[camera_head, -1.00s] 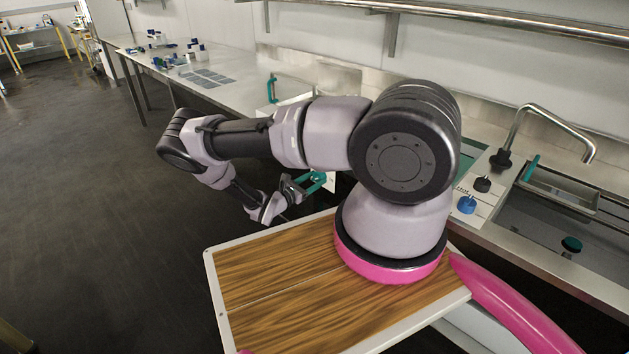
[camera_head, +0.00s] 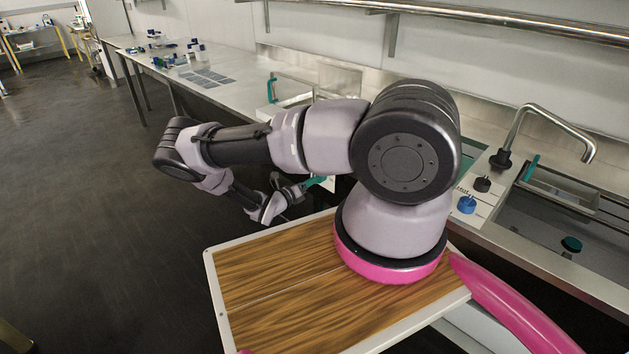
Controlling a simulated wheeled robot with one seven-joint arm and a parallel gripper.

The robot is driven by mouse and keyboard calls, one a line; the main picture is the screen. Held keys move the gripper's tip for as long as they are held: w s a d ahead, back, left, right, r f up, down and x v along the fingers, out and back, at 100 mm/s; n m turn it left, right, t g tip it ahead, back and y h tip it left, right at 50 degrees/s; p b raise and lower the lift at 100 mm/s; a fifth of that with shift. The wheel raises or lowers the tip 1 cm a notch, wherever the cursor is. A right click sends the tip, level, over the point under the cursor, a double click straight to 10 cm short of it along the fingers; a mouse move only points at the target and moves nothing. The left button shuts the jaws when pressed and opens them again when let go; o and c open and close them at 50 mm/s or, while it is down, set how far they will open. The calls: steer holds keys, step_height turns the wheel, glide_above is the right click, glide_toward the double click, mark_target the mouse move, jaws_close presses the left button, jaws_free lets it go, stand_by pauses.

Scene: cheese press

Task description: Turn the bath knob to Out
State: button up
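A blue knob (camera_head: 466,205) and a black knob (camera_head: 482,184) sit on a white panel (camera_head: 487,202) at the left end of the sink counter. The panel's lettering is too small to read, so I cannot tell which knob is the bath knob or where it points. My gripper (camera_head: 297,188) is small in the view, beyond the wooden top and well left of the knobs. It is close to a teal part (camera_head: 316,181), mostly hidden behind my arm. I cannot tell whether the fingers touch it or how far apart they are.
A sink (camera_head: 540,225) with a bent metal tap (camera_head: 550,118) and a teal-handled tray (camera_head: 562,188) lies at right. A long steel bench (camera_head: 235,95) with small items runs along the wall. Open dark floor (camera_head: 100,220) lies at left.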

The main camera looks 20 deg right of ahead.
steer(key=shift+n, duration=0.5)
steer(key=o, duration=1.4)
steer(key=shift+c, duration=0.2)
steer(key=shift+a, duration=0.1)
steer(key=v, duration=1)
steer(key=shift+a, duration=0.3)
steer(key=shift+s, duration=0.1)
steer(key=shift+r, duration=0.15)
